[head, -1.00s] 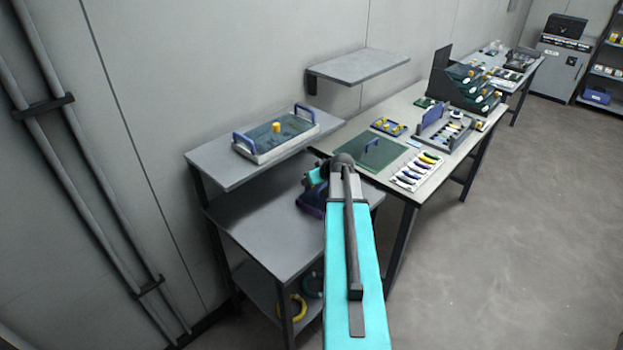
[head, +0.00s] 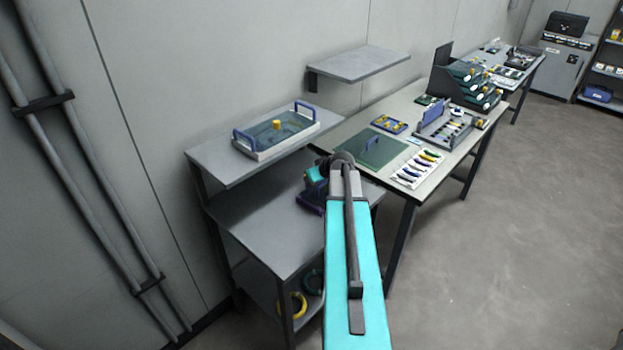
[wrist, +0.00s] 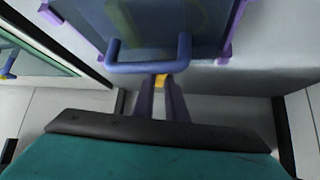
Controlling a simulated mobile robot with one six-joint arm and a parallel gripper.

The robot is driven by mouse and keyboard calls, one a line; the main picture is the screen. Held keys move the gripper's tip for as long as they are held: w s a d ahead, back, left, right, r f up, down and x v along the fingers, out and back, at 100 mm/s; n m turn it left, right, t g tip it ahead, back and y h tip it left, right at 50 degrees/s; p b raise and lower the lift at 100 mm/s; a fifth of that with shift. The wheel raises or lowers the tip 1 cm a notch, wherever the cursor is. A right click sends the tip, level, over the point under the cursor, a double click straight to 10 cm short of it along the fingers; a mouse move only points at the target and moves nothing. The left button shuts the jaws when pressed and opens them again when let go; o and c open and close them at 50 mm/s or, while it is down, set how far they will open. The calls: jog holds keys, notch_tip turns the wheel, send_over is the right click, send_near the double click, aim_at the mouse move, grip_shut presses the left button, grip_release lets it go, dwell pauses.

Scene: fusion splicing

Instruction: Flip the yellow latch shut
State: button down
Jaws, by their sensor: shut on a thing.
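The yellow latch (wrist: 160,80) shows in the wrist view as a small yellow piece between the tips of my gripper (wrist: 161,86). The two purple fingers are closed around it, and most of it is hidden. Just beyond it is the blue handle (wrist: 150,68) on the front of a dark blue case (wrist: 155,20) with purple edge pieces. In the head view the case (head: 309,201) sits on the grey bench, largely covered by my arm. My fingertips and the latch are hidden there.
The grey bench (head: 255,225) is clear to the left of the case. A raised shelf (head: 215,165) behind holds a clear-lidded tray (head: 262,152) with blue handles. At right, a worktable carries a green mat (head: 383,152) and a strip of coloured tools (head: 418,169).

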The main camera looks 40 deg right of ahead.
jog(key=shift+d+f+n+y+b, duration=0.15)
jog(key=shift+n+y+b, duration=0.35)
jog(key=shift+b, duration=0.75)
jog(key=shift+d+f+n+y+b, duration=0.1)
jog(key=shift+n+y+b, duration=0.4)
jog(key=shift+b, duration=0.75)
jog(key=shift+n+b, duration=0.5)
jog(key=shift+b, duration=0.1)
jog(key=shift+y, duration=0.4)
jog(key=shift+r+n+b, duration=0.2)
jog(key=shift+n+b, duration=0.2)
jog(key=c, duration=1.8)
grip_release()
jog(key=shift+o, duration=0.2)
jog(key=shift+s+r, duration=0.1)
jog(key=shift+r, duration=0.05)
jog(key=b+v, duration=0.2)
jog(key=v, duration=1.1)
jog(key=shift+s, duration=0.25)
jog(key=shift+d+r, duration=0.1)
